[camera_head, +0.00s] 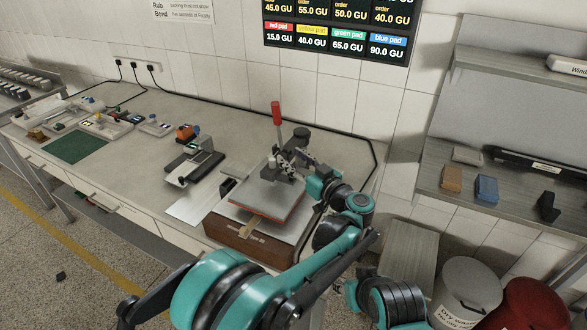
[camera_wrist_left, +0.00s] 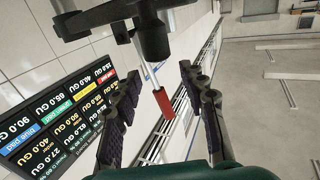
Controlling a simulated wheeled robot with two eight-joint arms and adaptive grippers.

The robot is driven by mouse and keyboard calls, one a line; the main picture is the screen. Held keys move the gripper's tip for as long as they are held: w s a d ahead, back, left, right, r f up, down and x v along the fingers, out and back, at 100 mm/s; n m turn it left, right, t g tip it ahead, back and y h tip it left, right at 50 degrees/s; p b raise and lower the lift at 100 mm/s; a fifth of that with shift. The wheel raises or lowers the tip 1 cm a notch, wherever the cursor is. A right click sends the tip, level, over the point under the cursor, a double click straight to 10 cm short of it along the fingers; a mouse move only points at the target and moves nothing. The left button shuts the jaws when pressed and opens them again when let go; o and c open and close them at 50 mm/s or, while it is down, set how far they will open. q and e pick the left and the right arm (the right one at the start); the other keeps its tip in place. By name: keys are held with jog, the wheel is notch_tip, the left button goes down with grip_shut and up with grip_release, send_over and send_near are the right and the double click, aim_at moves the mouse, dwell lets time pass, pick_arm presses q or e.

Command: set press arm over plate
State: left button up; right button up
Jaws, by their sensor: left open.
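The press stands on the bench in the head view, with a brown wooden base (camera_head: 245,242) and a grey plate with a reddish edge (camera_head: 262,205). Its lever has a red handle (camera_head: 276,112), which stands upright above the plate. The dark press arm is partly hidden by my left gripper (camera_head: 290,156). In the left wrist view my left gripper (camera_wrist_left: 162,82) is open, its fingers on either side of the red handle (camera_wrist_left: 164,101) in the picture. Contact cannot be told. Black press parts (camera_wrist_left: 145,25) show beyond the fingers. My right gripper is out of view.
A smaller grey device (camera_head: 195,163) and a white sheet (camera_head: 200,205) lie left of the press. Trays with small parts (camera_head: 105,125) and a green mat (camera_head: 76,147) lie farther left. Shelves (camera_head: 505,180) and a grey bin (camera_head: 468,290) stand on the right.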

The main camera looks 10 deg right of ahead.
pick_arm(q)
notch_tip(320, 180, up, 6)
jog(key=shift+r, duration=0.1)
jog(key=shift+r, duration=0.1)
jog(key=s+a+r+m+t+h, duration=0.2)
jog(key=a+r+m+h, duration=0.15)
jog(key=r+h, duration=0.25)
jog(key=s+a+r+m+t+h, duration=0.2)
jog(key=a+r+m+t+h, duration=0.15)
jog(key=r+h, duration=0.25)
jog(key=s+a+f+g+y, duration=0.1)
jog(key=s+a+f+g, duration=0.6)
jog(key=s+f, duration=0.7)
jog(key=s+a+f+g+y, duration=0.1)
jog(key=s+a+f+g, duration=0.6)
jog(key=s+a+f, duration=0.5)
notch_tip(320, 180, down, 5)
jog(key=shift+s+a+r+n+y, duration=0.15)
jog(key=shift+s+n+y, duration=0.25)
jog(key=shift+s, duration=0.75)
